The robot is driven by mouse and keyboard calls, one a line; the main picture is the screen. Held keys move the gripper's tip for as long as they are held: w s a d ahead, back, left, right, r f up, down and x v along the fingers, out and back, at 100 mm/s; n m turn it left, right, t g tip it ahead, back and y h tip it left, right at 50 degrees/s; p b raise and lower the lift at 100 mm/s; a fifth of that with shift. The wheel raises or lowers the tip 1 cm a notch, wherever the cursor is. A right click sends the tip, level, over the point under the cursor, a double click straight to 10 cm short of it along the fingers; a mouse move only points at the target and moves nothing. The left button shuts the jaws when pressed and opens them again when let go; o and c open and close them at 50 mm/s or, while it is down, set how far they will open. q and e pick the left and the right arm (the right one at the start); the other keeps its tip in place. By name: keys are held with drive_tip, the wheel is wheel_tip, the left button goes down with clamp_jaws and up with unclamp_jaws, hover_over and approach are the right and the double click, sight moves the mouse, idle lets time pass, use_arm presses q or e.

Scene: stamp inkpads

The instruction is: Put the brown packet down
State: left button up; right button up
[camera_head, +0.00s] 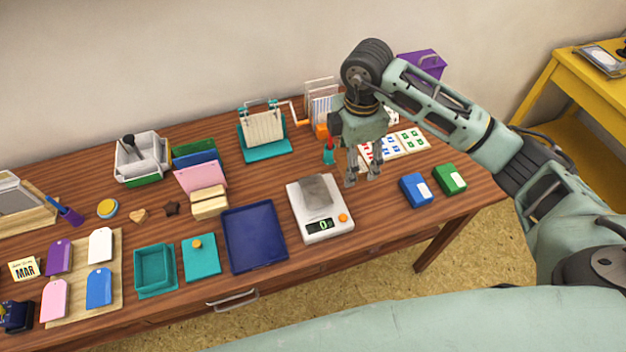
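I cannot make out a plainly brown packet. A pale tan, packet-like block (209,203) lies on the table in front of the pink card; it is apart from my grippers. My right gripper (363,182) hangs fingers down over the table, just right of the white scale (329,226). Its fingers are apart, with nothing visible between them. The scale has a grey-brown plate (316,191) on top and its display reads 0. My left gripper is not in view.
A navy tray (254,238) sits left of the scale. Blue (416,190) and green (450,179) boxes stand to the right, and a stamp sheet (405,144) lies behind my gripper. Bare wood (380,218) shows right of the scale. Teal trays and coloured tags fill the left.

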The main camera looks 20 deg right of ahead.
drive_tip(key=a+f, duration=0.1)
drive_tip(key=a, duration=0.1)
drive_tip(key=w+a+f+p, duration=0.1)
drive_tip(key=a+f, duration=0.1)
drive_tip(key=a, duration=0.1)
drive_tip(key=w+a+f, duration=0.1)
drive_tip(key=a, duration=0.1)
drive_tip(key=shift+a+f+p, duration=0.2)
drive_tip(key=shift+a+p, duration=0.15)
drive_tip(key=shift+a, duration=0.05)
drive_tip(key=shift+a+f, duration=0.1)
drive_tip(key=shift+f, duration=0.2)
wheel_tip(320, 180, down, 3)
drive_tip(key=shift+f+p, duration=0.1)
drive_tip(key=shift+p, duration=0.55)
drive_tip(key=shift+f, duration=0.25)
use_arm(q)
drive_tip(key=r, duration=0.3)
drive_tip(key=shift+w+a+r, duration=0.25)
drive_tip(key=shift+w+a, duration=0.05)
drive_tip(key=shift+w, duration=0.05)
